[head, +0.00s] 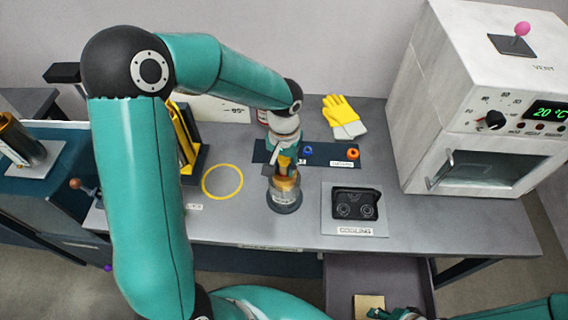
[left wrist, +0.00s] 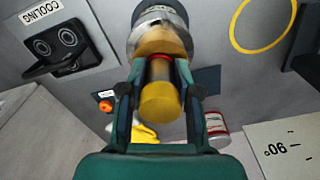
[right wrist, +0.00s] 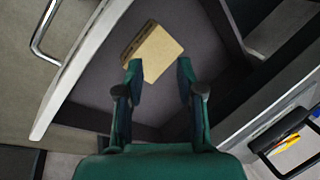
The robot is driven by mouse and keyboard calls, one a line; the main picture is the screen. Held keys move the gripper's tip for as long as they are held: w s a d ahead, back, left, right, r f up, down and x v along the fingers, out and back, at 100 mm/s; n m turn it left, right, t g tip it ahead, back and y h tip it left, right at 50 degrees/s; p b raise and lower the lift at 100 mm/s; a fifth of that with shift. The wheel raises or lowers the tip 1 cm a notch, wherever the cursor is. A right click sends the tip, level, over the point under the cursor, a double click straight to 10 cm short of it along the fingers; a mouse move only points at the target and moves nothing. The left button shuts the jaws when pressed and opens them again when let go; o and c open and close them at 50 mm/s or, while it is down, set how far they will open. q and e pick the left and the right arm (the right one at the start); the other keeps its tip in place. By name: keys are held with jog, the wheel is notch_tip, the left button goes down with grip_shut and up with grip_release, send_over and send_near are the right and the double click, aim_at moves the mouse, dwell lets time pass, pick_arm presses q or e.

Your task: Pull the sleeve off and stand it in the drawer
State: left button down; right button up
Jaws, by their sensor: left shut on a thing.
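The amber sleeve (left wrist: 160,42) sits around a yellow-ended tube (left wrist: 160,100) with a red ring, on a round grey base (head: 285,198) on the bench. My left gripper (head: 286,172) comes down from above and is shut on the sleeve, its fingers on either side; it also shows in the left wrist view (left wrist: 160,68). The fingers partly hide the sleeve in the head view. The drawer (head: 345,275) below the bench front is open, with a tan block (right wrist: 152,52) inside. My right gripper (right wrist: 157,72) is open and empty above the drawer.
A cooling plate with a black holder (head: 356,205) is right of the base, and a yellow ring marking (head: 222,181) is to its left. Behind are a blue mat (head: 338,156) with small rings and yellow gloves (head: 342,112). A white oven (head: 470,130) stands at right.

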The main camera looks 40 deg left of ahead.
pick_arm(q)
jog(key=shift+r+p, duration=0.4)
jog(key=shift+r, duration=0.35)
dwell(0.8)
jog(key=shift+r+p, duration=1.4)
jog(key=shift+r, duration=0.75)
